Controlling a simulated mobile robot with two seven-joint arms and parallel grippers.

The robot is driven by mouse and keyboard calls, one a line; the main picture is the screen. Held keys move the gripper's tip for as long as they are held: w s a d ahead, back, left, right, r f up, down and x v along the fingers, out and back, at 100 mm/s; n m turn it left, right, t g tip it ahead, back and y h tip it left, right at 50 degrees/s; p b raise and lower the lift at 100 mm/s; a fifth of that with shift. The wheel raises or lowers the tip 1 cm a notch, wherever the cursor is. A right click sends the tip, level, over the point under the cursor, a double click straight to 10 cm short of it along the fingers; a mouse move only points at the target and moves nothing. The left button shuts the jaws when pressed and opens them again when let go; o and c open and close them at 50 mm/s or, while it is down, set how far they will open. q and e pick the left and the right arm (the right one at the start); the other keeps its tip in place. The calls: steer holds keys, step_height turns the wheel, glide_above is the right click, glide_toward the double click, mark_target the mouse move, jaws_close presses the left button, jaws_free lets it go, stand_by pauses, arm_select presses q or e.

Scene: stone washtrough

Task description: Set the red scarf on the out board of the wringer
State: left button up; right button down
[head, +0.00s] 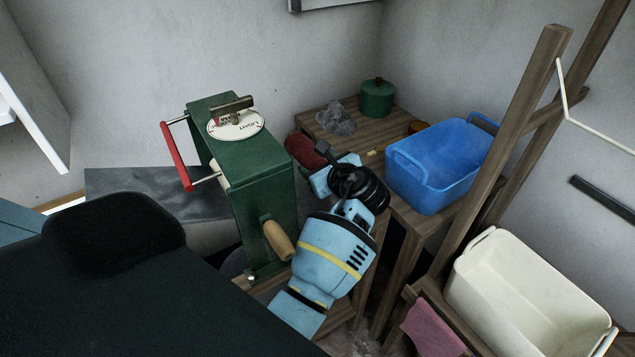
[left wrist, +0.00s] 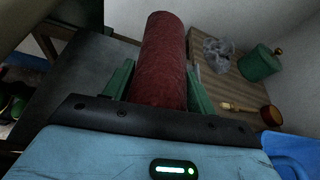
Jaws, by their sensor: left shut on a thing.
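The red scarf (head: 305,150) is a dark red roll beside the far right side of the green wringer (head: 262,180). My left gripper (head: 322,160) is shut on it. In the left wrist view the scarf (left wrist: 163,50) stands out lengthwise between the fingers of the gripper (left wrist: 160,90). The wringer has a dial on top, a red bar on its left and a wooden crank grip. I cannot clearly make out its out board; the wringer and my arm hide part of that side. My right gripper is not in view.
A wooden table (head: 385,131) behind the gripper bears a grey cloth (head: 336,119) and a green lidded pot (head: 377,98). A blue tub (head: 440,160) stands right of my arm. A cream tub (head: 530,290) and pink cloth (head: 432,330) are by the wooden frame (head: 520,140).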

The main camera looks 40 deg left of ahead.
arm_select(q)
steer(key=shift+f+b, duration=0.45)
steer(key=shift+f, duration=2.2)
steer(key=shift+f, duration=0.15)
steer(key=o, duration=0.7)
steer(key=shift+f, duration=0.1)
steer(key=o, duration=0.4)
